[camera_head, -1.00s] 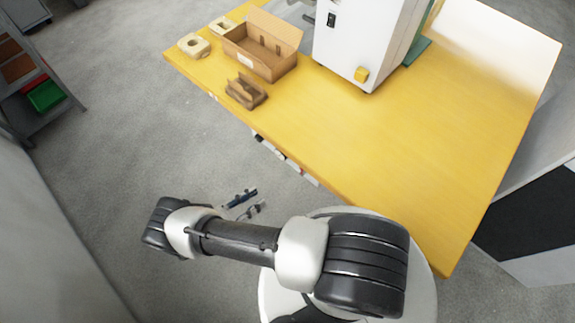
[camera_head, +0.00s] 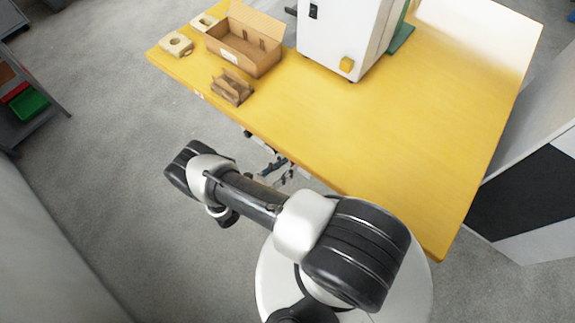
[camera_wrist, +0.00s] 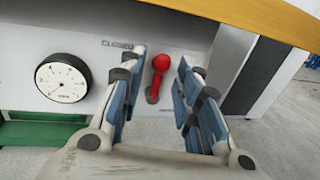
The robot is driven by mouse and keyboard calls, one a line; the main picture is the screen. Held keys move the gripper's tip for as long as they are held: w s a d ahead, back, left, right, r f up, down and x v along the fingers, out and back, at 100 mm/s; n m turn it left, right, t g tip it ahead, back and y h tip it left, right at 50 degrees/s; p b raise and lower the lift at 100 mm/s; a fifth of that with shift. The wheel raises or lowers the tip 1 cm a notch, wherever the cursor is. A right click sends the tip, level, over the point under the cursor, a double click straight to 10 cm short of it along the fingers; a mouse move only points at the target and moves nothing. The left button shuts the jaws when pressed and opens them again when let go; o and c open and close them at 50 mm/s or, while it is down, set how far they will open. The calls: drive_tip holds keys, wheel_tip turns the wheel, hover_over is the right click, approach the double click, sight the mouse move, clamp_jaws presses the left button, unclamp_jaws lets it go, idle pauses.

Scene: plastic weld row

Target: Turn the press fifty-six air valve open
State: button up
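The air valve is a red lever (camera_wrist: 156,82) with a round red knob at its upper end, on a grey panel under the table. The lever stands nearly upright, leaning slightly right toward the top. A label reading roughly "CLOSED" is at its upper left, and a smaller label at its lower right is unreadable. My gripper (camera_wrist: 160,72) is open, with one blue-padded finger on each side of the lever in the picture. I cannot tell how far the lever lies beyond the fingertips. In the head view my gripper (camera_head: 276,170) is at the table's front edge; the lever is hidden there.
A round white gauge (camera_wrist: 62,78) is left of the valve. The yellow tabletop (camera_head: 400,130) overhangs the panel. On it stand a white machine (camera_head: 342,35), a cardboard box (camera_head: 240,52) and a small brown holder (camera_head: 231,87). Grey floor (camera_head: 110,150) is free at the left.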

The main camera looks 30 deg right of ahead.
drive_tip(key=shift+w+d, duration=0.1)
drive_tip(key=shift+d, duration=0.35)
clamp_jaws()
